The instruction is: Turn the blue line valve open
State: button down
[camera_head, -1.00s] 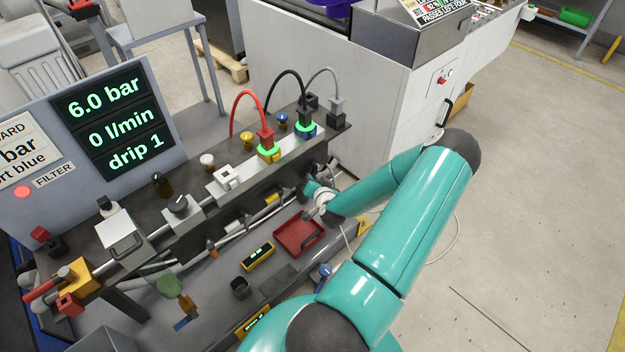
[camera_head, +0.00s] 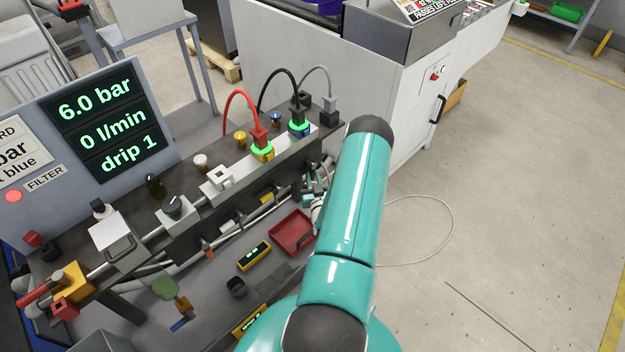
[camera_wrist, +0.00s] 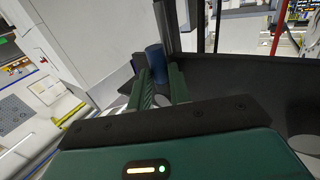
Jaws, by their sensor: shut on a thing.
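My gripper (camera_head: 314,192) is at the right end of the fixture, under the rail, mostly hidden by my arm in the head view. In the wrist view my gripper's two green fingers (camera_wrist: 160,72) stand on either side of a dark blue cylindrical piece (camera_wrist: 153,56) and are shut on it. This piece may be the blue line valve's handle; the rest of the valve cannot be made out. The display (camera_head: 104,122) reads 6.0 bar, 0 l/min and drip 1.
Red, black and grey cables plug in above the rail; the red plug (camera_head: 260,139) and black plug (camera_head: 298,116) have green rings. A red tray (camera_head: 291,232) and a yellow meter (camera_head: 254,256) lie below. A white cabinet (camera_head: 330,80) stands behind.

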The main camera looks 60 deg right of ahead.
jog(key=shift+d+r, duration=0.1)
jog(key=shift+d, duration=0.05)
dwell(0.3)
jog(key=c, duration=1.6)
grip_release()
jog(key=shift+o, duration=0.2)
jog(key=v, duration=1.4)
